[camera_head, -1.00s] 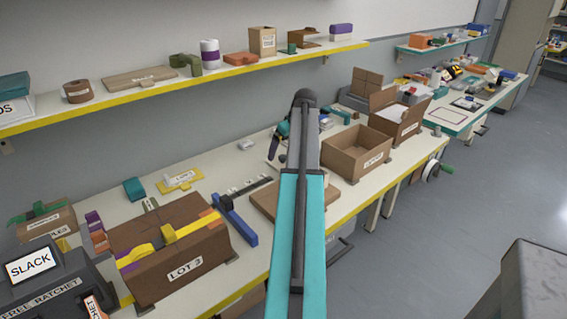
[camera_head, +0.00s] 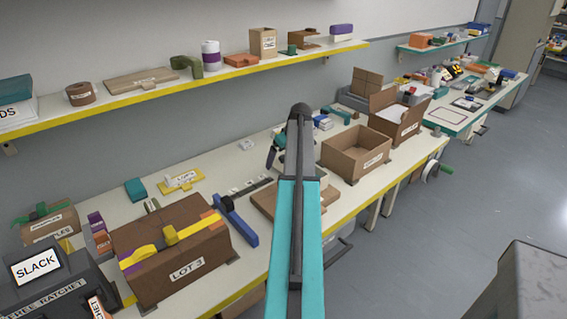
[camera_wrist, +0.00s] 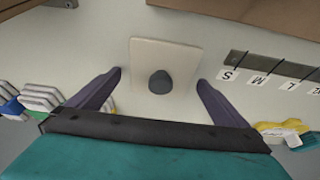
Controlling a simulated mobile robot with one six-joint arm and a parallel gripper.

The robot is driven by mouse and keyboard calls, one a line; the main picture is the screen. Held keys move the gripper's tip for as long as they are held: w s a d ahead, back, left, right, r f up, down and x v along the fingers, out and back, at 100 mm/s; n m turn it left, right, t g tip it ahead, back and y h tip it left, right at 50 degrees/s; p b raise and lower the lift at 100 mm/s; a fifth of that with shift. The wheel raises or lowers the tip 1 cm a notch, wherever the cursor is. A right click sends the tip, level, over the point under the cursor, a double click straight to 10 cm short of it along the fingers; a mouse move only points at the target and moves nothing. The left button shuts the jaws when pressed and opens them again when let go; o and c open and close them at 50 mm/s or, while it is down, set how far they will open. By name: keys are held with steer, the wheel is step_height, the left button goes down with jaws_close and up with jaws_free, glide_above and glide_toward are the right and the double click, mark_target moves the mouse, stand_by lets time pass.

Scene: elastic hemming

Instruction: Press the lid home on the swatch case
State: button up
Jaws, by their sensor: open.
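A cream square plate (camera_wrist: 146,55) with a dark grey round knob (camera_wrist: 160,84) lies in the middle of the wrist view; it looks like the swatch case's lid. My gripper (camera_wrist: 162,78) is open, its two purple fingers spread to either side of the knob and apart from it. Whether the plate is seated level, and how high the fingers are above it, I cannot tell. In the head view my arm hides the plate, and only a dark part of my gripper (camera_head: 273,152) shows left of the arm.
Dark size plates with letter tags (camera_wrist: 270,68) lie right of the plate. White stacked pieces (camera_wrist: 40,98) are at left. In the head view, the LOT 3 box (camera_head: 175,277) stands front left and an open cardboard box (camera_head: 349,168) right of my arm. A shelf (camera_head: 225,75) runs behind.

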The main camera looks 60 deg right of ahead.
mark_target(283, 157)
steer(key=shift+c, duration=0.3)
steer(key=c, duration=1)
steer(key=shift+r, duration=0.1)
steer(key=shift+c, duration=0.2)
steer(key=shift+r+b, duration=0.9)
steer(key=shift+r, duration=4.05)
